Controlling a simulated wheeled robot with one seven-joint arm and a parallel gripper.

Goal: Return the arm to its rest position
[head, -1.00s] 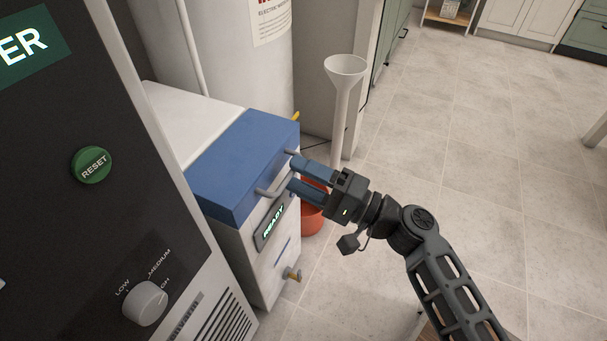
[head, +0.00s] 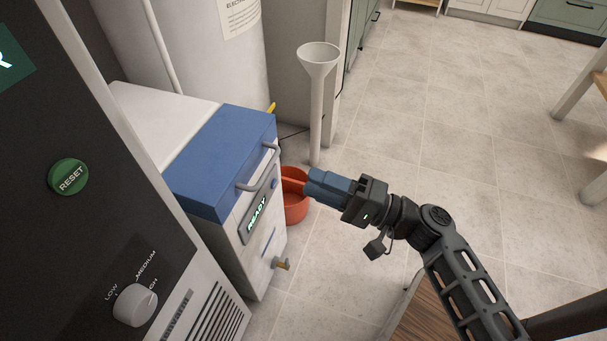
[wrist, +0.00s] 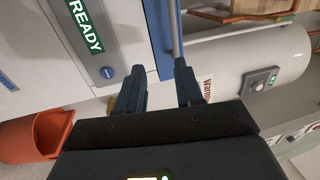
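My gripper (head: 312,184), with blue fingers, is in the middle of the head view, to the right of the blue-lidded white machine (head: 222,150). It is clear of the machine's metal handle (head: 258,172). In the wrist view my gripper (wrist: 160,70) shows a gap between its two fingers, with nothing held in it. The handle bar (wrist: 176,28) lies beyond the right finger there. The blue lid looks shut, and the panel (head: 257,213) reads READY.
An orange bucket (head: 296,207) stands on the floor behind the fingers. A white funnel-topped pipe (head: 317,100) rises behind it. A dark panel with a green RESET button (head: 68,177) and a knob (head: 134,305) fills the left. Open tiled floor (head: 450,110) lies right.

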